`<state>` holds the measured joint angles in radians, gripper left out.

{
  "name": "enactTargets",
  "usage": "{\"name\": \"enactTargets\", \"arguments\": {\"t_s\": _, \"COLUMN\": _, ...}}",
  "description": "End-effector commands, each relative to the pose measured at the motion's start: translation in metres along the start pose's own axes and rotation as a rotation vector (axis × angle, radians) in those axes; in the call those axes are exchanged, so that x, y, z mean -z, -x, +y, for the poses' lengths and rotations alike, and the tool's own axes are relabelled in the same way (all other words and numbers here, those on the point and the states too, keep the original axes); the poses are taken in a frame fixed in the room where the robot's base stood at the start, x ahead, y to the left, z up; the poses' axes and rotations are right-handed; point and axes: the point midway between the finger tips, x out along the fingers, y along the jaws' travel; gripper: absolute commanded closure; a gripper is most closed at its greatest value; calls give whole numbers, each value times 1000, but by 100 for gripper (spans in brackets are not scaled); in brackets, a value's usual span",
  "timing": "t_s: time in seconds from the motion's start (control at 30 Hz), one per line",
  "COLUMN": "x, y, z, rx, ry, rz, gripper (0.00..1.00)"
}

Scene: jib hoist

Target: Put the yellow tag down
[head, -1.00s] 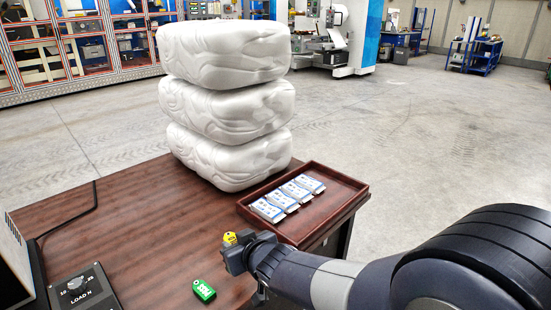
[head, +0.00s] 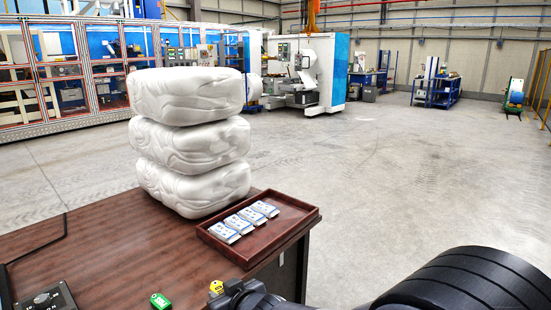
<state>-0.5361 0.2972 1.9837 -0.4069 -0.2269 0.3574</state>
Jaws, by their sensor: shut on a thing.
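The yellow tag (head: 216,287) shows at the end of my gripper (head: 226,291), near the bottom edge of the head view. My gripper is shut on it. Only the tag's upper part shows, and my gripper hides the rest. I cannot tell whether the tag touches the table. The brown wooden table (head: 100,262) lies beneath and to the left. A green tag (head: 160,301) lies on the table a little left of my gripper, apart from it.
A dark red tray (head: 262,250) with several blue-white packets stands on the table's right part. A stack of white wrapped bales (head: 190,142) stands behind. A dial box (head: 48,297) is at the lower left. The table between dial box and green tag is bare.

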Motion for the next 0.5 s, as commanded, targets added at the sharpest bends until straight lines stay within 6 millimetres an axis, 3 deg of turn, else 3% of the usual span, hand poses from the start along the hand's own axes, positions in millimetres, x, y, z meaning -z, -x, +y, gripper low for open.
{"name": "enactTargets", "arguments": {"t_s": 0.37, "x": -41, "y": 2, "z": 70, "rx": -125, "ry": -97, "rz": -2, "gripper": 91}}
{"name": "enactTargets", "arguments": {"t_s": 0.5, "x": -66, "y": 10, "z": 111, "rx": -211, "ry": -150, "rz": 0, "gripper": 91}}
